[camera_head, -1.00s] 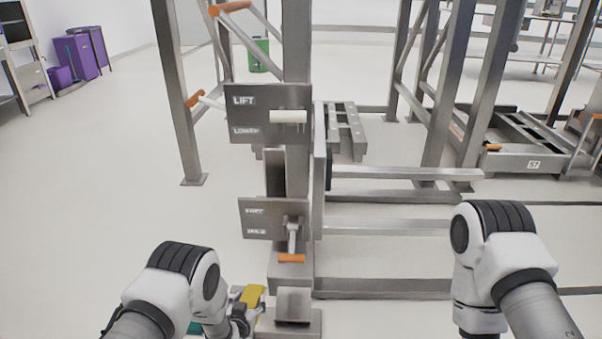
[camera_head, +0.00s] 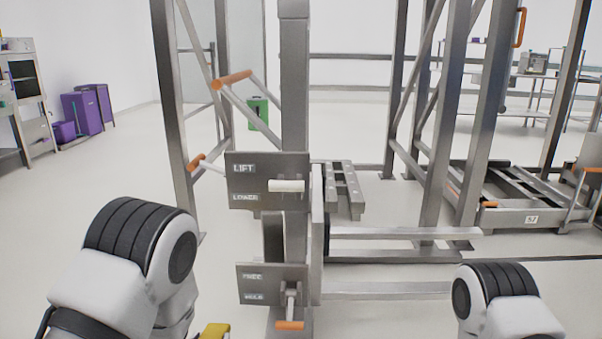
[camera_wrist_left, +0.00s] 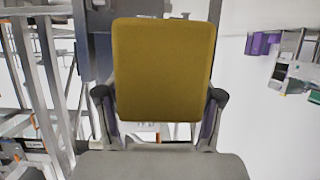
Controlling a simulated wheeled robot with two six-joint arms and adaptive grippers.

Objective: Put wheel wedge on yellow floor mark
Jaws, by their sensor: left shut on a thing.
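The yellow wheel wedge (camera_wrist_left: 162,70) fills the middle of the left wrist view. My left gripper (camera_wrist_left: 160,105) is shut on it, with a dark fingertip on each side of the wedge. In the head view only a small yellow piece of the wedge (camera_head: 215,331) shows at the bottom edge, beside my left arm. The left gripper itself is below the head picture. My right arm is at the lower right of the head view, and its gripper is out of frame. No yellow floor mark can be made out in either view.
A steel frame with a LIFT/LOWER panel (camera_head: 268,181) and a lower lever panel (camera_head: 273,285) stands straight ahead. An orange-ended lever (camera_head: 289,324) sticks out low. Purple bins (camera_head: 88,110) are at the far left. Open pale floor (camera_head: 100,180) lies left of the frame.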

